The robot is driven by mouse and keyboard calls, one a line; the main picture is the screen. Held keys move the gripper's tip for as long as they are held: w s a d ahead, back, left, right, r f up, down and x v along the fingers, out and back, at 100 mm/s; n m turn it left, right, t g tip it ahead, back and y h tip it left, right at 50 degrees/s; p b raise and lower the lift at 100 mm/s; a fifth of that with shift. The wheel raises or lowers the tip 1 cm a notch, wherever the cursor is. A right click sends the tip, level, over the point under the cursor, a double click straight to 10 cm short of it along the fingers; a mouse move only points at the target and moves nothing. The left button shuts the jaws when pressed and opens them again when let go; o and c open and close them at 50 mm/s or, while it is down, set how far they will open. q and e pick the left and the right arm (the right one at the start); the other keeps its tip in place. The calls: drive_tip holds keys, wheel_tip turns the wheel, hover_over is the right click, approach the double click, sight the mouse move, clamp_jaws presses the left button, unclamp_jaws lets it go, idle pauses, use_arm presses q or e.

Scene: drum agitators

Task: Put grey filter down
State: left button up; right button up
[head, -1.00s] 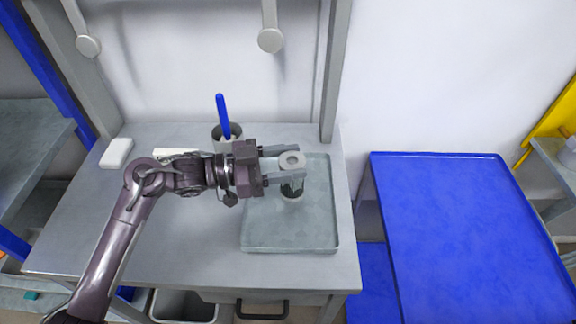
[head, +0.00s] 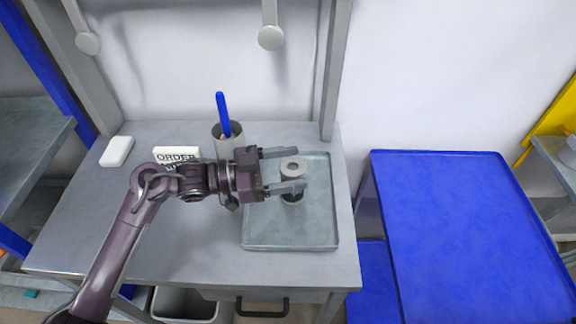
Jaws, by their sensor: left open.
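The grey filter (head: 293,167) is a short cylinder with a light grey top and a hole in it. It stands upright on the grey tray (head: 290,238), toward the tray's upper middle. My left gripper (head: 296,169) reaches in from the left with its fingers spread wide on either side of the filter. The near finger hides part of the filter's side. The left gripper is open and does not grip the filter. My right gripper is out of view.
A cup (head: 226,146) with a blue-handled tool stands behind my left gripper. A white sign reading "ORDER" (head: 177,154) and a white block (head: 117,151) are at the back left. A blue table (head: 460,230) stands to the right. The front of the tray is clear.

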use_arm(q)
drive_tip(key=shift+r, duration=0.25)
drive_tip(key=s+a+b, duration=0.2)
drive_tip(key=a, duration=0.9)
drive_tip(key=shift+s+a+b, duration=0.2)
drive_tip(key=shift+a+b, duration=0.1)
drive_tip(key=shift+a, duration=0.1)
drive_tip(key=shift+f, duration=0.1)
